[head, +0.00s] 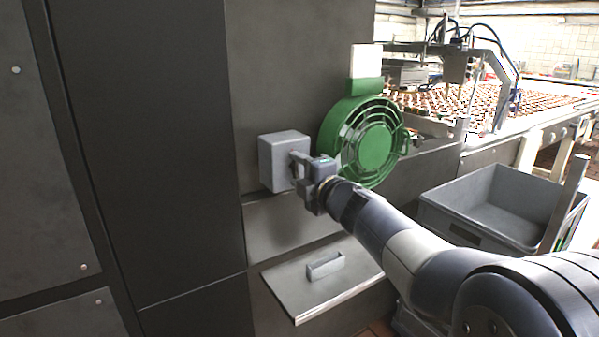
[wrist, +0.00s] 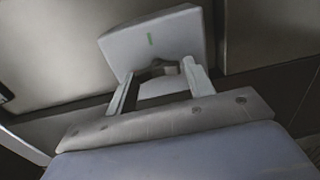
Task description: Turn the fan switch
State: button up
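The fan switch is a grey box (head: 279,163) on the dark wall panel, left of the green fan (head: 372,146). In the wrist view the box (wrist: 158,38) is straight ahead, with a small green mark on its face. A small dark knob (wrist: 158,71) shows at its lower edge. My gripper (head: 298,164) is right at the front of the box. In the wrist view my gripper (wrist: 158,68) has its two fingers apart, one on each side of the knob. Whether either finger touches the knob is hard to tell.
A metal flap with a handle (head: 325,265) sticks out below the switch. A grey bin (head: 470,236) stands at the right, beyond my arm. A conveyor with many small brown items (head: 480,101) runs behind the fan. The dark panels at left are flat.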

jog(key=o, duration=0.3)
jog(key=shift+o, duration=0.2)
jog(key=v, duration=1.1)
jog(key=shift+w, duration=0.2)
jog(key=x, duration=1)
jog(key=shift+w+a, duration=0.2)
jog(key=shift+a, duration=0.1)
